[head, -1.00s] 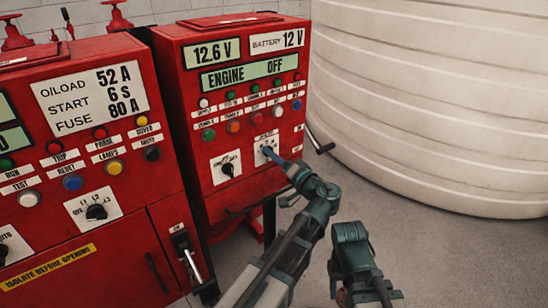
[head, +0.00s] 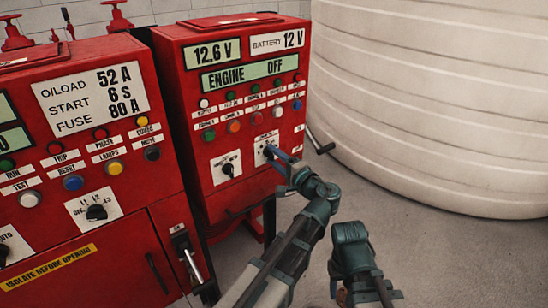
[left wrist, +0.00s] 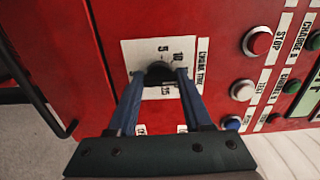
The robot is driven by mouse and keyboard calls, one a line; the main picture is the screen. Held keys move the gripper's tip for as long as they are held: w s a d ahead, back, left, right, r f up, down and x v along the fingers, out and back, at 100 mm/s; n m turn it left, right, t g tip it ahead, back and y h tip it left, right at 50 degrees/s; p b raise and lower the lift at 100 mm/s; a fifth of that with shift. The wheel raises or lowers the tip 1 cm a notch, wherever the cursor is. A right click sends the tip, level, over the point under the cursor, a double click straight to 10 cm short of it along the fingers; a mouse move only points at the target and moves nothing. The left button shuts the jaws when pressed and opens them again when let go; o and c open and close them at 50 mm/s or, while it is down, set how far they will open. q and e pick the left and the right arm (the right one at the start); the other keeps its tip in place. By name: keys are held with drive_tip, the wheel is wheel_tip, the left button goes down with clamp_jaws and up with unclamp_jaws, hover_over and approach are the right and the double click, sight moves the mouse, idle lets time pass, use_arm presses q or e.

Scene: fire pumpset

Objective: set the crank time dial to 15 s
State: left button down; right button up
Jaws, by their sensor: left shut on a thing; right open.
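The crank time dial is a dark round knob (left wrist: 160,73) on a white plate (left wrist: 130,52) on the red engine panel, which also shows in the head view (head: 259,140). In the left wrist view the plate looks turned on its side, with 5 and 10 above the knob and what looks like 15 below it. The blue fingers of my left gripper (left wrist: 160,76) are shut on the knob, one on each side. The knob's pointer is hidden or too dark to read. My right gripper (head: 350,236) is low, away from the panel; its fingers are not clear.
A second knob (head: 228,169) sits left of the dial. Several coloured buttons are above, including a white one (head: 277,112). A black crank handle (head: 320,146) sticks out from the cabinet's right side. A large cream tank (head: 430,100) stands right; floor between is clear.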

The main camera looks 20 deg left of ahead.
idle(0.5)
use_arm(q)
drive_tip(key=shift+c, duration=1.6)
unclamp_jaws()
